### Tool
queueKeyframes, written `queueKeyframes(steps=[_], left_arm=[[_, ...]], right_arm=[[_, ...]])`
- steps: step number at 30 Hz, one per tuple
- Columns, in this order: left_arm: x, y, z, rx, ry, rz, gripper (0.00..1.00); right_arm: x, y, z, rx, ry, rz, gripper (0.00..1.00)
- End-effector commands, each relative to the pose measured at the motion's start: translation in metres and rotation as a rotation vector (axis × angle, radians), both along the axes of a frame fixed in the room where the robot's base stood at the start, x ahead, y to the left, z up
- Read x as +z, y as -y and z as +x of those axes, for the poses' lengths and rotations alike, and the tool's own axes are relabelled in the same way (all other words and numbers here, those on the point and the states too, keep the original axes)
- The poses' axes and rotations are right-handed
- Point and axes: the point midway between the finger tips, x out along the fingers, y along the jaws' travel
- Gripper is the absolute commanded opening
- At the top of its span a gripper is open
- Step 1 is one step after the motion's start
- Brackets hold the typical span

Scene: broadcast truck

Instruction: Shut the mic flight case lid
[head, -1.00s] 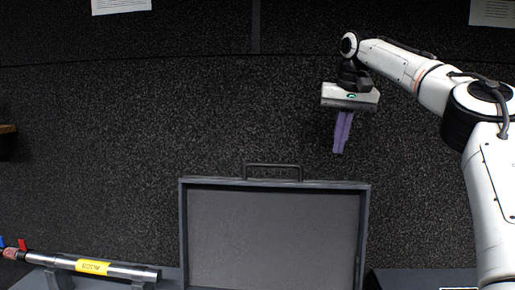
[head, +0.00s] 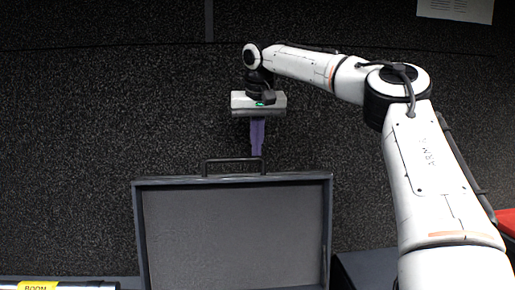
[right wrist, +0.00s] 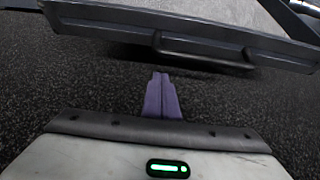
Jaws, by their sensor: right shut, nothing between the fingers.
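The mic flight case lid (head: 236,235) stands raised, its grey inner face toward me in the head view. A dark handle (head: 235,161) sits on its upper edge. The lid also shows across the top of the right wrist view (right wrist: 110,22), with its handle (right wrist: 205,52). My right gripper (head: 257,153) is shut and empty, its purple fingers pointing down just behind the handle. In the right wrist view the fingertips (right wrist: 161,76) are close below the lid's edge; I cannot tell whether they touch it. The case's lower part is out of view. My left gripper is not in view.
A metal tube with a yellow label (head: 38,286) lies at the lower left. A dark surface (head: 365,268) is right of the lid, partly behind my right arm. A red object (head: 507,222) is at the right edge.

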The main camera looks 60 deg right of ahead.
Motion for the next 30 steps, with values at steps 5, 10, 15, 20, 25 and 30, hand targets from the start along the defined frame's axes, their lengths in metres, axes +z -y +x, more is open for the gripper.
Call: queueKeyframes(steps=[5, 10, 15, 20, 25, 30], left_arm=[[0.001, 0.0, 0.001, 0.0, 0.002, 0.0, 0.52], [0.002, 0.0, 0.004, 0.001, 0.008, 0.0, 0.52], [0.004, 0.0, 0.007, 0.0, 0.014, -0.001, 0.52], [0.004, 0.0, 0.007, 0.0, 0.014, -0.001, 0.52], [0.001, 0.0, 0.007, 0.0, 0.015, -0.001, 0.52], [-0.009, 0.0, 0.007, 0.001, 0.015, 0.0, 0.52]], right_arm=[[0.0, -0.012, -0.01, 0.0, 0.001, 0.001, 0.0], [-0.001, -0.017, -0.015, -0.001, 0.0, 0.001, 0.0], [-0.001, -0.018, -0.015, -0.001, -0.001, 0.0, 0.0], [-0.001, -0.018, -0.015, -0.001, -0.001, 0.0, 0.0], [0.0, -0.021, -0.016, -0.001, 0.006, -0.005, 0.0], [0.002, -0.033, -0.021, -0.001, 0.03, -0.036, 0.0]])
